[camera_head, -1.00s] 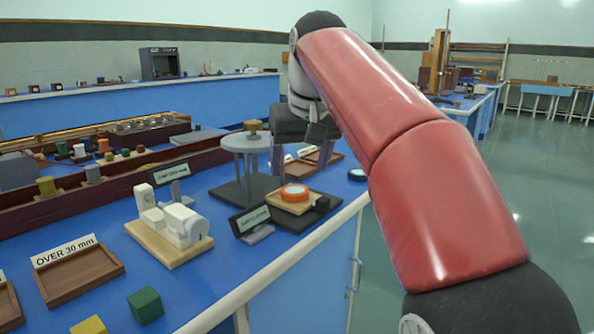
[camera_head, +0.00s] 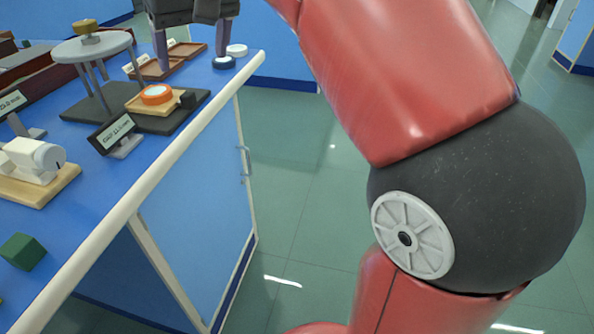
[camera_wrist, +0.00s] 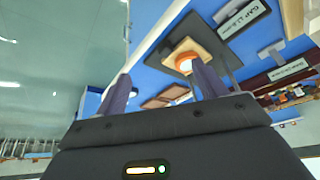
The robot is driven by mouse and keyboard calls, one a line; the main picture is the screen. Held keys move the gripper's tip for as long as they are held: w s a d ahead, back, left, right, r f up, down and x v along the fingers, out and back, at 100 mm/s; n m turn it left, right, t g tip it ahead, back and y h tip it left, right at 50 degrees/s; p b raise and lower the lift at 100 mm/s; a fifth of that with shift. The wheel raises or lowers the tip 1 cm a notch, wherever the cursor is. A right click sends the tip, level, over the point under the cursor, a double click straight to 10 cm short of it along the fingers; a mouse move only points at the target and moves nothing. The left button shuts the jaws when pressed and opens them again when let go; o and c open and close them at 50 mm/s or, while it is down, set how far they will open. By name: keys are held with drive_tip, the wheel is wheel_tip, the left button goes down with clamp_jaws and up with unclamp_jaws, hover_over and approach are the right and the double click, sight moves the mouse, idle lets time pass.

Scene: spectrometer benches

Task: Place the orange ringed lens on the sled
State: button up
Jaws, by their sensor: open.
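The orange ringed lens (camera_head: 157,95) lies flat on a square wooden plate (camera_head: 137,107), which sits on a dark base (camera_head: 188,119) near the bench edge. I cannot tell for certain which part is the sled. My gripper (camera_head: 191,66) is open and empty, beyond the lens, with its fingers pointing down near the shallow trays. In the wrist view, the lens (camera_wrist: 184,63) shows next to the right finger, partly hidden by it, with the wooden plate (camera_wrist: 200,48) around it. My gripper (camera_wrist: 163,82) shows two spread fingers there.
A round grey table on posts (camera_head: 92,46) carries a brass piece (camera_head: 87,25). A gap display (camera_head: 112,133) stands in front of the base. Brown trays (camera_head: 152,70), a blue-ringed lens (camera_head: 224,62) and a white disc (camera_head: 237,50) lie behind. Open floor lies right.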

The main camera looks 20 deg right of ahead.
drive_tip(key=s+d+f+m, duration=0.1)
drive_tip(key=s+d+f, duration=0.2)
drive_tip(key=s+f, duration=0.3)
drive_tip(key=s+d+f+h, duration=0.1)
drive_tip(key=s+d+f, duration=0.2)
drive_tip(key=s+f, duration=0.3)
drive_tip(key=s+d+f+m+t, duration=0.1)
drive_tip(key=s+f, duration=0.5)
drive_tip(key=f, duration=0.6)
drive_tip(key=shift+s+d+f+m, duration=0.2)
drive_tip(key=shift+d+f+m, duration=0.15)
drive_tip(key=shift+d, duration=0.55)
